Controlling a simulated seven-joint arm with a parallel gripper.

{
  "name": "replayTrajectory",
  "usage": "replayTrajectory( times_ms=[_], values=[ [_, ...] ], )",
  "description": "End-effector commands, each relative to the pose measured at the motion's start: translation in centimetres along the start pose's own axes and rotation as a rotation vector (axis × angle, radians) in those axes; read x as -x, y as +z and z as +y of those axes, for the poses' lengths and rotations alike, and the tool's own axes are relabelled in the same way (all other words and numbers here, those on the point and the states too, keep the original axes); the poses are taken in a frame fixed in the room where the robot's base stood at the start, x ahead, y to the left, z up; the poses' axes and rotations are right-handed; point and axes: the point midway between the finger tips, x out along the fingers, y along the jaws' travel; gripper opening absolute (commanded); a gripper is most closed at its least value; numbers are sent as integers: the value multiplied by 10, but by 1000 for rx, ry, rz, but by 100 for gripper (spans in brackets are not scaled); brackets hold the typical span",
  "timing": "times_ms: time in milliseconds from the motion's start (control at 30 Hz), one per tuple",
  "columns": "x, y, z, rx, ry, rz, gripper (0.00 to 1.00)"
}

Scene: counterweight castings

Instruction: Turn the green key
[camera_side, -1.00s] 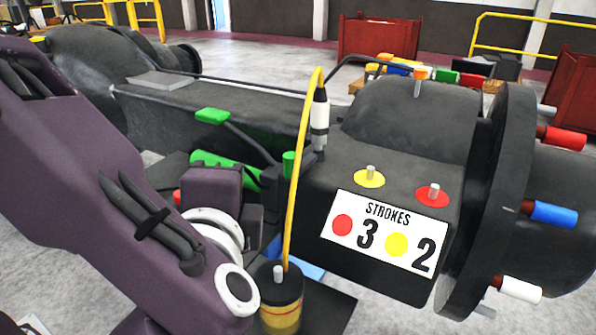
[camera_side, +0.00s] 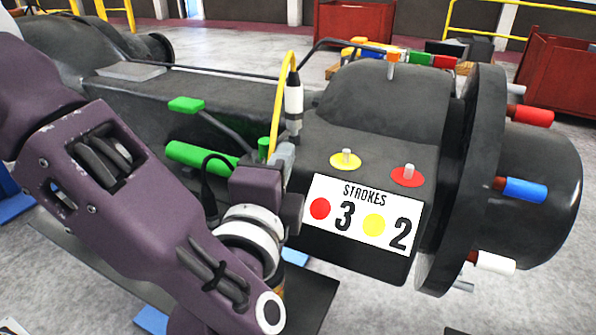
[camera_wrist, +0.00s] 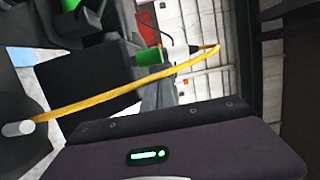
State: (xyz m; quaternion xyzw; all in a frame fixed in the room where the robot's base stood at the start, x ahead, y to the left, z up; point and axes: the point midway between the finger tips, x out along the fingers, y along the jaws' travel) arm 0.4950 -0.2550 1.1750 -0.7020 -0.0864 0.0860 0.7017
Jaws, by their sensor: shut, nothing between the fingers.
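Several green parts sit on the dark casting, and I cannot tell for sure which is the key. A small upright green cylinder (camera_side: 263,147) stands just left of the yellow hose. A green bar (camera_side: 200,156) lies further left, and a flat green paddle (camera_side: 187,104) tops a bent rod. My gripper (camera_side: 284,157) is shut and empty, at the hose just below the black-and-white plug (camera_side: 294,98) and right of the upright cylinder. Contact is unclear. The wrist view shows a green cylinder (camera_wrist: 149,57) beside the plug (camera_wrist: 178,52).
The yellow hose (camera_side: 277,110) arches close by my gripper; it crosses the wrist view. A sign (camera_side: 360,215) reads STROKES, red 3, yellow 2. Yellow (camera_side: 345,160) and red (camera_side: 408,176) buttons sit above it. Coloured pegs stick out from the flange (camera_side: 470,180). Red bins stand behind.

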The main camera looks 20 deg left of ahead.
Motion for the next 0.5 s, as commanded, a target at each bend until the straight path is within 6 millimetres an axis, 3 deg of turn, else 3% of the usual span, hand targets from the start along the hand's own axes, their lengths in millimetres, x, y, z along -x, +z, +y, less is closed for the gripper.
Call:
replayTrajectory(
  times_ms=[500],
  values=[
    [-1, 8, 0, 1, 0, 5, 0]
  ],
)
